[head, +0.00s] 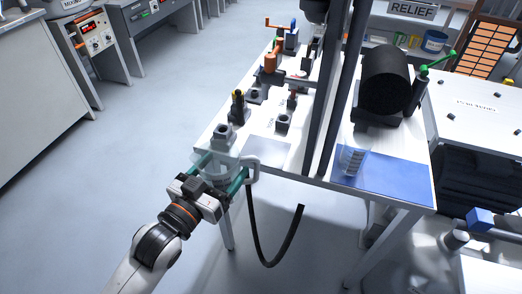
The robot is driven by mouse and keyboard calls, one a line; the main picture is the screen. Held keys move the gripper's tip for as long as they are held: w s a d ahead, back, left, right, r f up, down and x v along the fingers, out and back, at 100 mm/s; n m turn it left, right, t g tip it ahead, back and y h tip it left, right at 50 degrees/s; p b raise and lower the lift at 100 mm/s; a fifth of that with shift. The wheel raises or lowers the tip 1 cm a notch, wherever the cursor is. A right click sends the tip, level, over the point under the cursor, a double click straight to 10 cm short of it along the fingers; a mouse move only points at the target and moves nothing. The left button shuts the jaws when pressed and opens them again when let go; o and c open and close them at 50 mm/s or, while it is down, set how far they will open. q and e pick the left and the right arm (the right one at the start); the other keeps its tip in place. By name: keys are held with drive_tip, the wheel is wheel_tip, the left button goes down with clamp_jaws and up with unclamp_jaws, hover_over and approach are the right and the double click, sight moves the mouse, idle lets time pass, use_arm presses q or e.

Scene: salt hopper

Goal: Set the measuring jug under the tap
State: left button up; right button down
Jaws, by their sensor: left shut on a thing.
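My left gripper (220,174) is shut on a clear jug with a side handle (252,169), its teal fingers on either side of the jug body. The jug is at the front left corner of the white table, and I cannot tell whether it touches the top. Behind it stand several small fittings, among them a dark one with a yellow top (237,105) and an orange one (270,62). I cannot tell which of them is the tap. My right gripper is not in view.
A pale square (268,150) lies bare on the table. Dark upright posts (318,120) stand right of it. A clear graduated beaker (352,160) stands on a blue mat (395,180). A black drum (386,80) is behind. A dark hose (270,262) hangs below the front edge.

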use_arm(q)
drive_tip(key=shift+d+f+x, duration=0.1)
drive_tip(key=shift+f+x, duration=0.45)
drive_tip(key=shift+x, duration=2.5)
drive_tip(key=shift+d+f+x, duration=0.1)
drive_tip(key=shift+f+x, duration=0.45)
drive_tip(key=shift+x, duration=2.5)
drive_tip(key=shift+d+f+x, duration=0.1)
drive_tip(key=shift+f+x, duration=0.4)
drive_tip(key=shift+x, duration=2.55)
drive_tip(key=shift+s+f, duration=0.1)
drive_tip(key=shift+s, duration=0.1)
drive_tip(key=shift+f, duration=0.15)
drive_tip(key=o, duration=1)
